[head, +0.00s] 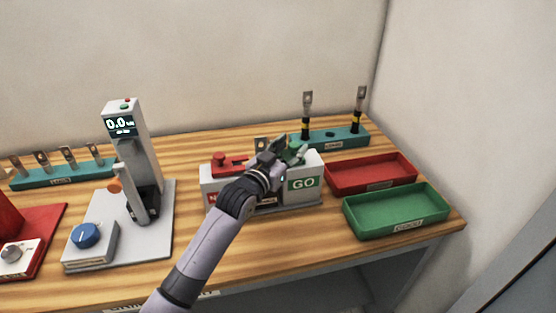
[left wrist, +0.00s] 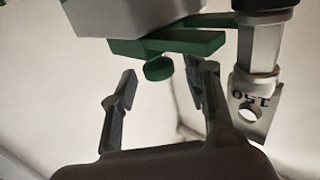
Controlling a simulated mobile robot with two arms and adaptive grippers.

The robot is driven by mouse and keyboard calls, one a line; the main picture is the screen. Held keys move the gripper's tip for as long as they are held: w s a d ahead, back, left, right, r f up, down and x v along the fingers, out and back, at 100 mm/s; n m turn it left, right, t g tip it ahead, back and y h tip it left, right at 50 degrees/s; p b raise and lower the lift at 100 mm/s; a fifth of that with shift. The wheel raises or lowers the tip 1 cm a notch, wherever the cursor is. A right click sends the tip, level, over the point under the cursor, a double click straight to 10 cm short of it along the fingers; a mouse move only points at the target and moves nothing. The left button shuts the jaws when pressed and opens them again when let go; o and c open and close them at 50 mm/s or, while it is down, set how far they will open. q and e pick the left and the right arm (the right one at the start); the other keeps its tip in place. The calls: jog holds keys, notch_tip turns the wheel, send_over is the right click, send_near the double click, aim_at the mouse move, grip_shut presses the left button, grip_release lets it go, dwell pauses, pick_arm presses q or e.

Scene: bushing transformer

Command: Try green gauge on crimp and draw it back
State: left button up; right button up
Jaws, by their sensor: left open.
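The green gauge (head: 294,152) is at the GO block (head: 303,184) of the gauge stand, partly hidden by my left gripper (head: 276,150). In the left wrist view, the green gauge (left wrist: 168,44) shows a round green knob (left wrist: 158,69) near the gap between the fingertips of my open left gripper (left wrist: 158,82). Whether the fingers touch it I cannot tell. A lug tip (head: 261,143) shows behind my gripper in the head view.
A red gauge (head: 232,160) sits on the stand's left block. Red (head: 340,180) and green (head: 400,228) trays are at the right. A teal rack (head: 345,137) with two lugs stands behind. A tester with a display (head: 121,125) and another teal rack (head: 65,177) are left.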

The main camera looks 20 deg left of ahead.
pick_arm(q)
jog(key=s+a, duration=0.2)
jog(key=s, duration=0.7)
jog(key=shift+s, duration=0.4)
jog(key=shift+d, duration=0.1)
jog(key=s+d+n+y+b, duration=0.1)
jog(key=s+d+n+y, duration=0.35)
jog(key=d+y, duration=0.2)
jog(key=shift+y, duration=0.35)
jog(key=p+x, duration=0.1)
jog(key=x, duration=0.4)
jog(key=p+x, duration=0.2)
jog(key=x, duration=0.4)
jog(key=p+x, duration=0.1)
jog(key=x, duration=0.4)
jog(key=shift+w+a+p, duration=0.3)
jog(key=shift+w+a, duration=0.05)
jog(key=shift+a, duration=0.1)
jog(key=shift+c, duration=0.4)
grip_shut()
